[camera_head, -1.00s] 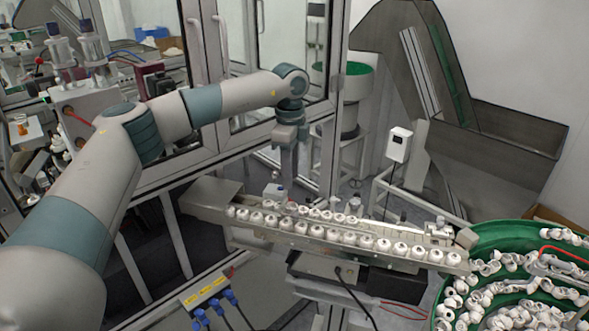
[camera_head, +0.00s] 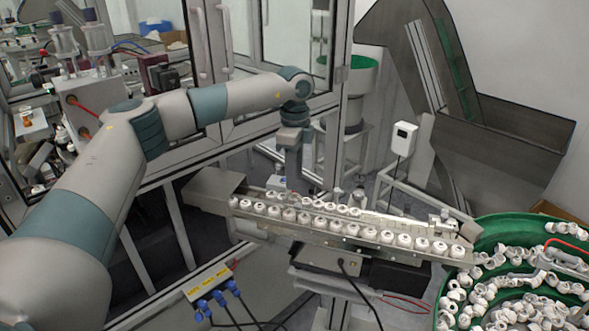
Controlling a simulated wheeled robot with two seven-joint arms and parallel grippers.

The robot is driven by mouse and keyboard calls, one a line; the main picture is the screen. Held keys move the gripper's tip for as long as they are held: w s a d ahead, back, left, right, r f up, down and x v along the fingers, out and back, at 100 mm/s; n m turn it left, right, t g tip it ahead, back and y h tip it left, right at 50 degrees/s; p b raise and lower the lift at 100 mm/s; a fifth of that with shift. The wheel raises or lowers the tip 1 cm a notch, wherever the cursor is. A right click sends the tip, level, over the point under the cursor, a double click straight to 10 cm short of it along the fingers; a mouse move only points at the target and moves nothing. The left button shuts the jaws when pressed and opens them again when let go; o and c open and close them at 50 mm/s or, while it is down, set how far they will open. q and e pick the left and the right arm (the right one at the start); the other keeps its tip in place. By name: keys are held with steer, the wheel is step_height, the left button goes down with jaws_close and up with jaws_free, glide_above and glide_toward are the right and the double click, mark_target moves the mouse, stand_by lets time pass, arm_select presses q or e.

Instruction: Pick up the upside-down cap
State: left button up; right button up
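White caps (camera_head: 318,219) stand in two rows along a sloping metal feeder track (camera_head: 400,255) in the middle of the view. Most show a rounded white side with a dark centre on top. They are too small for me to tell which one is upside down. My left gripper (camera_head: 293,188) points straight down at the back row, near its left half. Its fingertips are at or just above the caps there and partly blend with them. I cannot see whether they are apart or touching a cap. My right gripper is not in view.
A green bowl feeder (camera_head: 485,240) full of loose caps is at the right end of the track. A glass-doored metal frame (camera_head: 215,120) stands behind my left arm. A white box (camera_head: 402,138) on a post and a grey hopper (camera_head: 510,130) stand behind the track.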

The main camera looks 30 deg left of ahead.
arm_select(q)
steer(key=shift+f+b, duration=0.5)
steer(key=shift+f, duration=1.05)
steer(key=shift+f+b, duration=0.9)
steer(key=shift+f, duration=0.5)
steer(key=c, duration=0.4)
steer(key=shift+c, duration=0.2)
steer(key=shift+r, duration=0.15)
steer(key=shift+r+p, duration=0.45)
steer(key=shift+r, duration=0.4)
steer(key=shift+r+p, duration=1)
steer(key=shift+r, duration=1.5)
